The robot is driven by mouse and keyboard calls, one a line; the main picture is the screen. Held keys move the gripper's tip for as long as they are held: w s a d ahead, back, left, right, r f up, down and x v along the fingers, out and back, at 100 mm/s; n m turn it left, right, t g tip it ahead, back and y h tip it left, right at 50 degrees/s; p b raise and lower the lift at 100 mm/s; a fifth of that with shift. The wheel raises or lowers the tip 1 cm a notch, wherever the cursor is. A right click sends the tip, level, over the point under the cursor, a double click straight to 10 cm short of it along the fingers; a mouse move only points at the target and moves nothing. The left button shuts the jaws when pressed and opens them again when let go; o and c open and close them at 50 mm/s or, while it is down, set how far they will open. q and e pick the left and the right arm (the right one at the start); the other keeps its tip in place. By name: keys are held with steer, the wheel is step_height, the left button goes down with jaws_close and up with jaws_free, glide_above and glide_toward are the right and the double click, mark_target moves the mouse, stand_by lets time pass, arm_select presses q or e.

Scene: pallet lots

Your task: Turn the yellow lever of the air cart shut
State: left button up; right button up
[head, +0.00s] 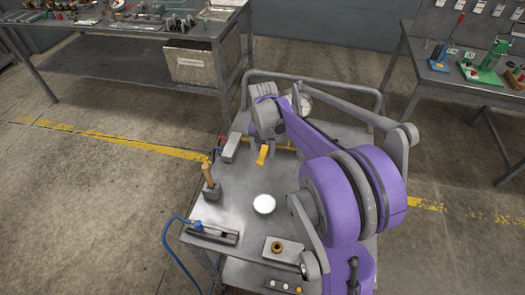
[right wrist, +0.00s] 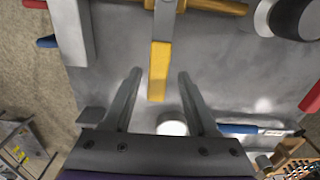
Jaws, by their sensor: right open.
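The air cart's yellow lever (head: 262,156) shows in the head view beside my right wrist, over the grey cart top (head: 240,190). It also shows in the right wrist view (right wrist: 158,72), hanging down from a brass pipe (right wrist: 215,6). My right gripper (right wrist: 160,75) is open, with one finger on each side of the lever in that view. Clear gaps show between the lever and both fingers. I cannot tell how deep the lever sits between them. In the head view the fingertips are mostly hidden by my own arm. My left gripper is not in view.
A round gauge (right wrist: 292,14) sits right of the lever in the wrist view, and a grey block (right wrist: 66,30) left of it. A wooden-handled tool (head: 208,175), a white disc (head: 264,204) and a brass-fitted plate (head: 280,248) are on the cart. Workbenches stand behind.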

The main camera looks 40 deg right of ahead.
mark_target(262, 155)
step_height(262, 155, up, 11)
steer(key=shift+p, duration=0.4)
steer(key=shift+a+f, duration=0.1)
steer(key=shift+a, duration=0.05)
stand_by(0.6)
steer(key=s+a+f+m+t+p, duration=0.1)
steer(key=s+a+f+m+t, duration=0.1)
steer(key=s+a+m, duration=0.5)
steer(key=s+a+f+m+t+p, duration=0.1)
steer(key=s+a+f+m+t, duration=0.2)
steer(key=s+a+m, duration=0.5)
steer(key=a+f+m, duration=0.1)
steer(key=a+m, duration=0.4)
steer(key=m, duration=0.5)
steer(key=shift+s+a+f, duration=0.15)
steer(key=shift+s+f, duration=0.15)
steer(key=shift+f, duration=0.05)
steer(key=shift+c, duration=0.8)
